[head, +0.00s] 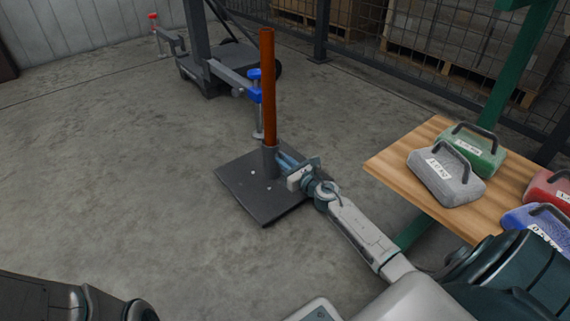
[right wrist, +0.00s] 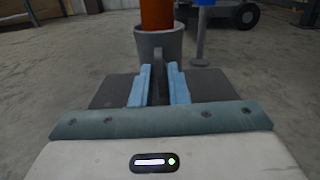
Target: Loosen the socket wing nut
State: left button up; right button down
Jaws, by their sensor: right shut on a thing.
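The grey socket (head: 269,161) stands on a dark square base plate (head: 238,187) on the floor, with an orange-brown pole (head: 268,90) upright in it. The socket also shows in the right wrist view (right wrist: 158,42). My right gripper (head: 284,161) reaches the socket's right side. In the right wrist view its two blue fingers (right wrist: 158,88) are closed around a thin dark upright piece, the socket wing nut (right wrist: 159,82), in front of the socket wall. In the head view the fingers hide the nut. My left gripper is out of view.
A wooden table (head: 400,152) at the right holds grey (head: 455,185), green (head: 478,160), red (head: 550,188) and blue (head: 530,220) weights with handles. A dark wheeled stand (head: 205,72) with blue and red clamps is behind the pole. Floor at the left is clear.

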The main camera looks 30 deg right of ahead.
jog(key=n+b, duration=0.2)
jog(key=n, duration=1)
jog(key=shift+f, duration=0.1)
dwell(0.4)
jog(key=c, duration=1.6)
grip_release()
jog(key=shift+o, duration=0.2)
jog(key=s, duration=1)
jog(key=shift+s+d, duration=0.4)
